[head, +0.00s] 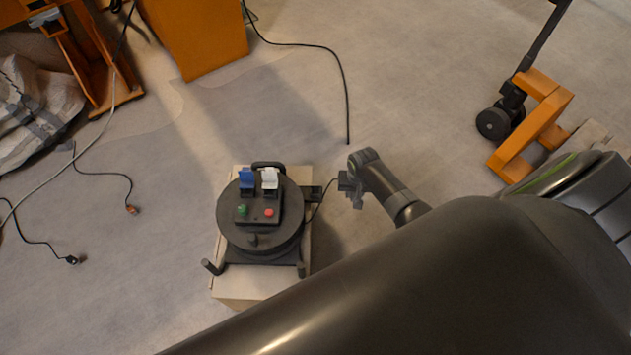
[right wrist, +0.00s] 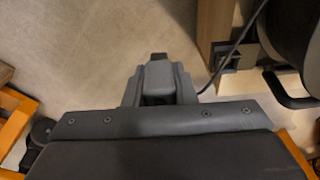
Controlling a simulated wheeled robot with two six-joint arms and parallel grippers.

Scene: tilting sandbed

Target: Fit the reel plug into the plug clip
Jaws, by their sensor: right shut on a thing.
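The black cable reel (head: 262,228) lies on a pale wooden box (head: 237,287) in the head view. What looks like the plug clip (head: 312,193) is a dark bracket on the reel's right side; it also shows in the right wrist view (right wrist: 228,56). My right gripper (head: 349,184) is shut on the reel plug, a short gap to the right of the clip. In the right wrist view the fingers (right wrist: 158,82) hide most of the plug, and a small dark end (right wrist: 159,56) shows beyond them. A thin cable (right wrist: 236,48) runs from the gripper toward the reel. My left gripper is not in view.
The reel has a blue cover (head: 247,178), a white cover (head: 270,179) and a handle (head: 268,165). Loose cables lie on the floor at the left and a black cable (head: 340,75) behind. An orange pallet truck (head: 535,122) stands far right. Floor around the gripper is clear.

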